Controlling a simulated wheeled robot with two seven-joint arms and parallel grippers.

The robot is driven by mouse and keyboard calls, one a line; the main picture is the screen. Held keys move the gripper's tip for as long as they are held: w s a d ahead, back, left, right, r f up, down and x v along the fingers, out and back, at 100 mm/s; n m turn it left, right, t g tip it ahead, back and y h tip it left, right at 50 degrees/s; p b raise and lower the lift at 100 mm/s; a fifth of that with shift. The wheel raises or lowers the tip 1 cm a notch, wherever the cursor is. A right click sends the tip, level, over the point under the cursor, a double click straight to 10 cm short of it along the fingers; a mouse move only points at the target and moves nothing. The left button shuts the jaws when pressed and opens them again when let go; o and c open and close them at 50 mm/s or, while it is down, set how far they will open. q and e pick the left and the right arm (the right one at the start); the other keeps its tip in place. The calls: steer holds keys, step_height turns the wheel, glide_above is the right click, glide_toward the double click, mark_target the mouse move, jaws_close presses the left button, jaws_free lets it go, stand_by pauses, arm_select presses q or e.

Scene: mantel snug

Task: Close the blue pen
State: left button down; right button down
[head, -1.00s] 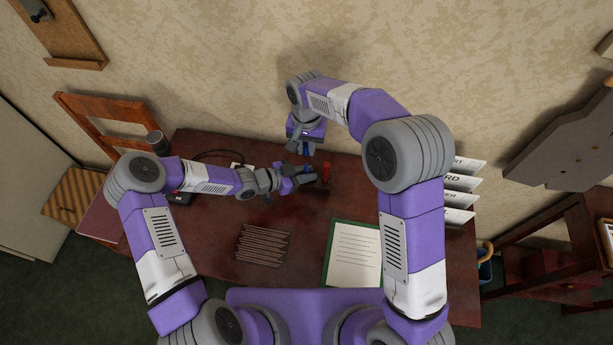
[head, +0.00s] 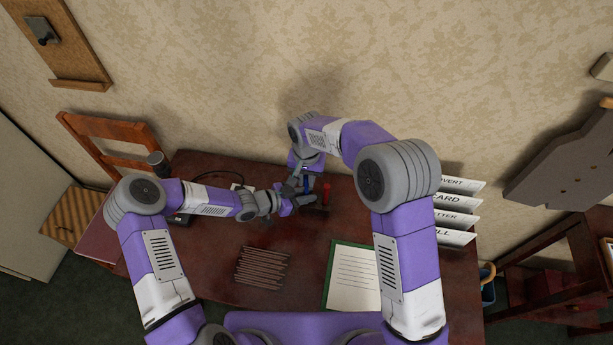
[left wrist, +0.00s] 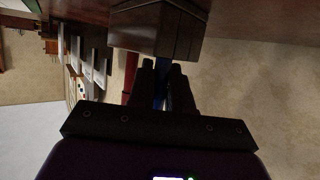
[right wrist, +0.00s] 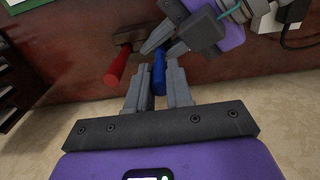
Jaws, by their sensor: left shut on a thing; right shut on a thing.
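The blue pen (left wrist: 160,92) shows as a blue strip between the fingers of my left gripper (left wrist: 161,66), which is shut on it. My right gripper (right wrist: 158,70) is shut on a blue piece (right wrist: 159,78), which looks like the pen's cap. In the head view, this blue piece (head: 306,185) is just above the fingers of my left gripper (head: 298,198). The two grippers are very close together. The fingers hide the join, so I cannot tell whether cap and pen touch.
A red pen (right wrist: 116,69) stands upright in a dark brown stand (right wrist: 126,38) beside the grippers. A paper on a green board (head: 352,277), several brown sticks (head: 262,266) and a letter rack (head: 457,200) are on the desk.

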stand_by(0.3)
steer(key=shift+f, duration=0.85)
steer(key=shift+f, duration=0.65)
steer(key=c, duration=0.9)
jaws_free()
steer(key=shift+c, duration=0.2)
steer(key=shift+r, duration=0.1)
step_height(320, 180, up, 12)
steer(key=shift+f, duration=0.1)
